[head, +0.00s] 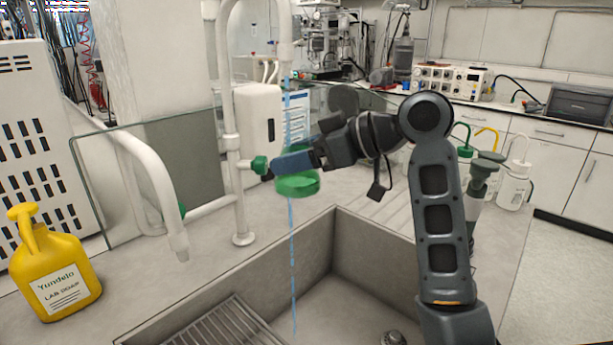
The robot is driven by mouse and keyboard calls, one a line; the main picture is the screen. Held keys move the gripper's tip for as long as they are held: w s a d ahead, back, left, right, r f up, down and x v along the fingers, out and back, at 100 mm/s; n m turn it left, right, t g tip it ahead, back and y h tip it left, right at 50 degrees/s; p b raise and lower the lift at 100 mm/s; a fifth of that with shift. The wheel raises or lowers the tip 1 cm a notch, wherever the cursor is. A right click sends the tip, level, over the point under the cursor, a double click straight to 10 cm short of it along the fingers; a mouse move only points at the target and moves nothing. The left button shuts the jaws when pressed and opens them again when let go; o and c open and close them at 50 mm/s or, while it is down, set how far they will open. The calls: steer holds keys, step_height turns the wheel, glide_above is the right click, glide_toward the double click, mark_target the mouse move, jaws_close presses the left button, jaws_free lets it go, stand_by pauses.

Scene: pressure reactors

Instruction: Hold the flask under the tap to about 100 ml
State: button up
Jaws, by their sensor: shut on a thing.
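My gripper (288,163) reaches in from the right, above the sink, its jaws shut on the flask. The flask shows mainly as a green, round part (298,186) just below the fingers; the rest of it is hidden or too clear to make out. The white tap (285,40) hangs above. A thin blue water stream (287,115) comes down from it to my gripper. The stream (292,250) also shows below the flask, down to the sink. I cannot tell whether water enters the flask, or its level. A green valve knob (260,165) is at the fingertips' left.
The grey sink (375,255) lies below, with a metal rack (225,325) at its front left. A yellow soap bottle (55,270) stands at the left. A second white spout (165,205) and a glass panel (150,180) are left of the tap. Wash bottles (514,185) stand at the right.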

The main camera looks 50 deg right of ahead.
steer(key=shift+w+d, duration=0.3)
steer(key=shift+w, duration=0.4)
steer(key=shift+w+d, duration=0.35)
steer(key=shift+w, duration=0.3)
steer(key=shift+w+d, duration=0.3)
steer(key=shift+w, duration=0.4)
stand_by(5.9)
